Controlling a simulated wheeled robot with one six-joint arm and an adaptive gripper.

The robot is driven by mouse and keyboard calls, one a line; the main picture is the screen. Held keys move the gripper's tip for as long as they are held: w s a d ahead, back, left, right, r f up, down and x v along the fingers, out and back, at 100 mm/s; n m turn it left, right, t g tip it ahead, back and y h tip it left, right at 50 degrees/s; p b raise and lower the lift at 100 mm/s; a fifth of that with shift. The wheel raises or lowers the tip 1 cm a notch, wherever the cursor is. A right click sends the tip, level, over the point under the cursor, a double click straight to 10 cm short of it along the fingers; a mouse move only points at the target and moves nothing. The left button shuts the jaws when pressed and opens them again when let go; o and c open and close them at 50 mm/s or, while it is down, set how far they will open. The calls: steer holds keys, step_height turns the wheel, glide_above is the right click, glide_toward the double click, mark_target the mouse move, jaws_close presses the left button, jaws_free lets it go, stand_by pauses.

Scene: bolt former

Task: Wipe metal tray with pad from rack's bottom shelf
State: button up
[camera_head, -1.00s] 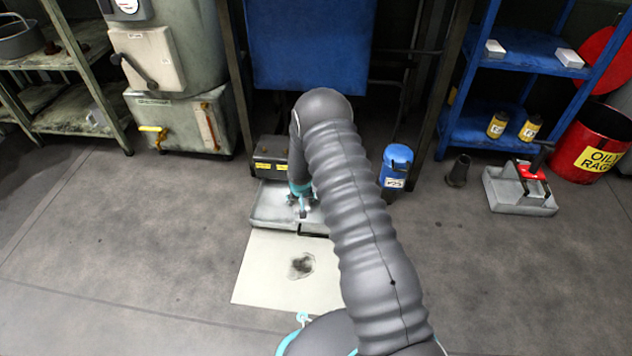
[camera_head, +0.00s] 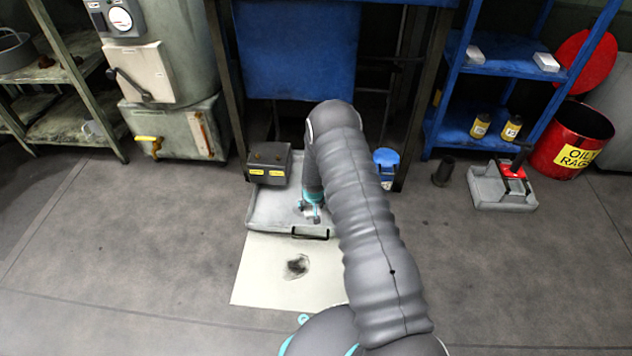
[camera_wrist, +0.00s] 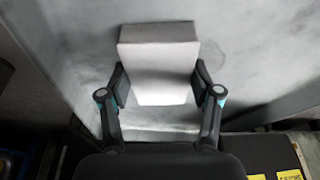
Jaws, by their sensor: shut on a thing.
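The metal tray (camera_head: 262,212) lies on the floor below the blue panel, its black front handle (camera_head: 311,232) over the edge of a pale mat. My gripper (camera_head: 312,212) is low over the tray in the head view, partly covered by my grey-sleeved arm. In the wrist view, my gripper (camera_wrist: 160,88) is shut on a white pad (camera_wrist: 158,62), with a finger on each side of it. The grey tray surface (camera_wrist: 245,45) fills the background behind the pad. I cannot tell whether the pad touches the tray.
A dark box with yellow labels (camera_head: 270,162) stands at the tray's back left. A blue canister (camera_head: 387,165) is to the right, partly behind my arm. The blue rack (camera_head: 507,66) holds two white blocks and two yellow bottles. The stained mat (camera_head: 262,270) lies in front.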

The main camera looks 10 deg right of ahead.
step_height(320, 180, up, 3)
steer(key=shift+a+f+p, duration=0.1)
steer(key=shift+a+p, duration=0.05)
steer(key=shift+p, duration=0.15)
steer(key=shift+r+p, duration=1.4)
steer(key=shift+r, duration=1.3)
